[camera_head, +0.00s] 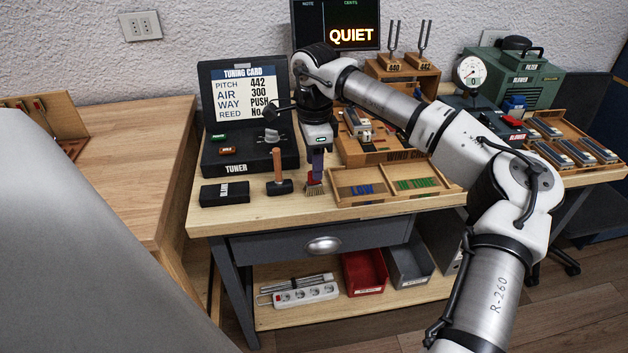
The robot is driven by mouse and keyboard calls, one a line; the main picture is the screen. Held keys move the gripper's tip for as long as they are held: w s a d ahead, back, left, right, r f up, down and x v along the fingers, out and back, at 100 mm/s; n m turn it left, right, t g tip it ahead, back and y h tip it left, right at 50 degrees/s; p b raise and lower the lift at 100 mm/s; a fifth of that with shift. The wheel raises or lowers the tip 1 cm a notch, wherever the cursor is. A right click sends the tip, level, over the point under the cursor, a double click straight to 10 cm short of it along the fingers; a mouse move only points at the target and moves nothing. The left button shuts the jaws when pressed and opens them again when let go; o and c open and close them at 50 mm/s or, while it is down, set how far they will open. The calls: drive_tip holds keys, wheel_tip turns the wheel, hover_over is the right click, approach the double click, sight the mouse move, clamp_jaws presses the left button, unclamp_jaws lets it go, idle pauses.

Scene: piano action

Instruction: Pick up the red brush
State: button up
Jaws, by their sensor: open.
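A small brush (314,188) with reddish bristles is on the front part of the wooden workbench (260,213), just right of a hammer. A dark purple upright part shows directly above it, and I cannot tell whether this is its handle or a finger. My gripper (317,162) points down right over the brush, at the end of my arm reaching in from the right. It is open. Its fingertips are small here, and whether they touch the brush is not clear.
A hammer (279,172) stands close left of the brush, with a black block (224,193) further left. The tuner case (250,160) is behind. A wooden tray marked LOW and IN TUNE (440,194) lies close right. The bench's front edge is just below.

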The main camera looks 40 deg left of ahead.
sight(314, 183)
drive_tip(key=shift+f+p, duration=0.7)
drive_tip(key=shift+f, duration=1.95)
clamp_jaws()
